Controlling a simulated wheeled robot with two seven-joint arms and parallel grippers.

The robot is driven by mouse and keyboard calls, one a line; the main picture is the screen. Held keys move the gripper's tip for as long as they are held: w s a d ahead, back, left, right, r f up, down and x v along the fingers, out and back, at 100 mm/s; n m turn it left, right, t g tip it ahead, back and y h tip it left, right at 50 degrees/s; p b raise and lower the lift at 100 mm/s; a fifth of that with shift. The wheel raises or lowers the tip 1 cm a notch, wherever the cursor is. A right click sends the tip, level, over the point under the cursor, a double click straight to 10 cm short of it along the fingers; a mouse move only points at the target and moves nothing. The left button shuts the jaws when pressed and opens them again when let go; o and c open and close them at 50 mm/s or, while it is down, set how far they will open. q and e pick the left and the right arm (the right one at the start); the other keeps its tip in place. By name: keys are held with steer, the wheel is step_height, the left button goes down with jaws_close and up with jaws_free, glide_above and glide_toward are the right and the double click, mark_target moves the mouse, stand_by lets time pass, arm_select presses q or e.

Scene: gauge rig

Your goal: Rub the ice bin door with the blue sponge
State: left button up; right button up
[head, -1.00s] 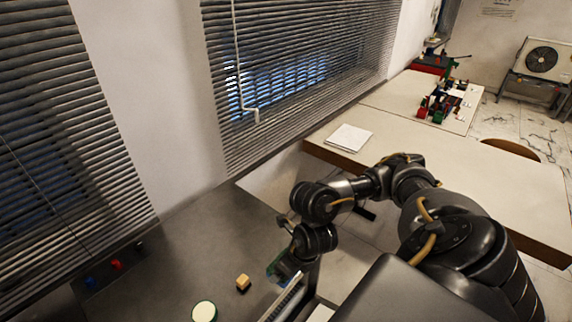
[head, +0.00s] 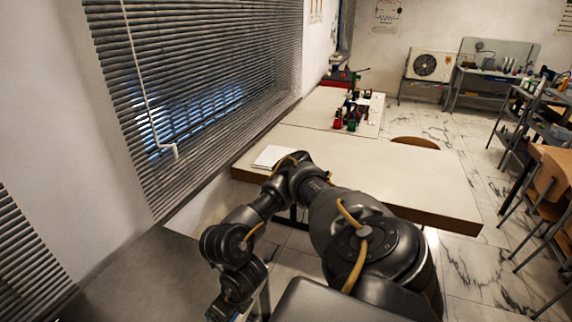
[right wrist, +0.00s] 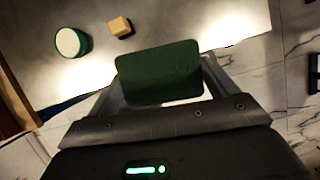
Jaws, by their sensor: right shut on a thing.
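My right gripper (right wrist: 161,78) is shut on a dark green pad (right wrist: 158,72), seen broad face on between the two fingers in the right wrist view. I take this pad to be the sponge's face; no blue side of it shows clearly there. In the head view my right gripper (head: 238,306) is at the bottom edge, by the grey counter's right edge, with a small bluish-green bit (head: 220,308) of the held thing showing. I cannot make out an ice bin door in either view. My left gripper is not in view.
A grey counter (head: 140,275) lies at the lower left of the head view. A round green, cream-topped thing (right wrist: 71,42) and a tan block (right wrist: 120,27) rest on it. A long table (head: 400,180) with a white pad (head: 275,157) stands beyond my arm.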

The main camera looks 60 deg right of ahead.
steer(key=shift+w+a+f+m, duration=0.2)
steer(key=shift+w+a+m, duration=0.15)
steer(key=shift+a+m, duration=0.25)
steer(key=m+b, duration=0.1)
steer(key=w+a+m+h, duration=0.1)
steer(key=m, duration=0.1)
steer(key=shift+a+f+h+b, duration=0.25)
steer(key=shift+f+h+b, duration=0.05)
steer(key=shift+f+b, duration=0.05)
steer(key=w+a+r+m+g+b, duration=0.1)
steer(key=a+r+m+g+b, duration=0.1)
steer(key=m, duration=0.8)
steer(key=w+a+r+m+g+y+b, duration=0.1)
steer(key=r+m+g+b, duration=0.3)
steer(key=m, duration=0.7)
steer(key=w+a+r+m+g+b, duration=0.3)
steer(key=r+m, duration=0.1)
steer(key=m, duration=0.6)
steer(key=shift+a+r+y, duration=0.2)
steer(key=shift+r+y, duration=0.05)
steer(key=shift+y, duration=0.15)
